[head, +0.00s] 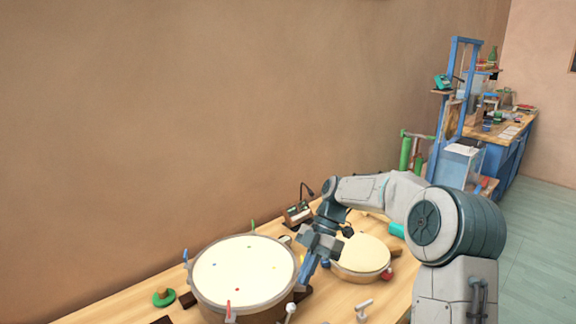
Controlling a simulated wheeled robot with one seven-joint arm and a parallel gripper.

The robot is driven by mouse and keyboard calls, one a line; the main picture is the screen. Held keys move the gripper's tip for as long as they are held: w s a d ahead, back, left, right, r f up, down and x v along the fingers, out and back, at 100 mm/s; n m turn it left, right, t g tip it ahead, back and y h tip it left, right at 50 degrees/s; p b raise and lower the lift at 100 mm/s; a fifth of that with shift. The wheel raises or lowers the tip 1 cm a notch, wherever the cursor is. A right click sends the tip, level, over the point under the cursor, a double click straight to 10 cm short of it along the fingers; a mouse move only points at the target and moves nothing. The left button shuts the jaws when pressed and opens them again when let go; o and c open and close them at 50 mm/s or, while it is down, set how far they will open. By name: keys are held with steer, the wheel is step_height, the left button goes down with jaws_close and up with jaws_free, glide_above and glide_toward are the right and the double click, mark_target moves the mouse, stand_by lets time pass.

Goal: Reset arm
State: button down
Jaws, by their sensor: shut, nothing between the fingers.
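My gripper (309,266) hangs at the end of my arm, pointing down over the wooden bench. It is shut with nothing in it. Its fingers are between a large round drum (242,268) on the left and a smaller round drum (362,254) on the right. The large drum has a pale top with small coloured marks. From this view I cannot tell whether the fingertips touch the large drum's rim. My arm hides part of the smaller drum and of the bench behind it.
The wooden bench (335,296) runs along a brown wall. A small device with a bent stalk (298,213) stands behind my gripper. A green ring-shaped thing (163,298) lies left of the large drum. A blue frame (452,110) and a second bench (508,135) stand at the back right, beside open floor.

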steer(key=s+d+r+m+t+h, duration=0.2)
steer(key=s+d+m+t, duration=0.2)
steer(key=s+m, duration=0.7)
steer(key=s+d+r+m+t+h, duration=0.2)
steer(key=s+d+m, duration=0.4)
steer(key=s+m, duration=0.6)
steer(key=m+t+h, duration=0.1)
steer(key=m+t, duration=0.1)
steer(key=shift+m+t+p, duration=0.3)
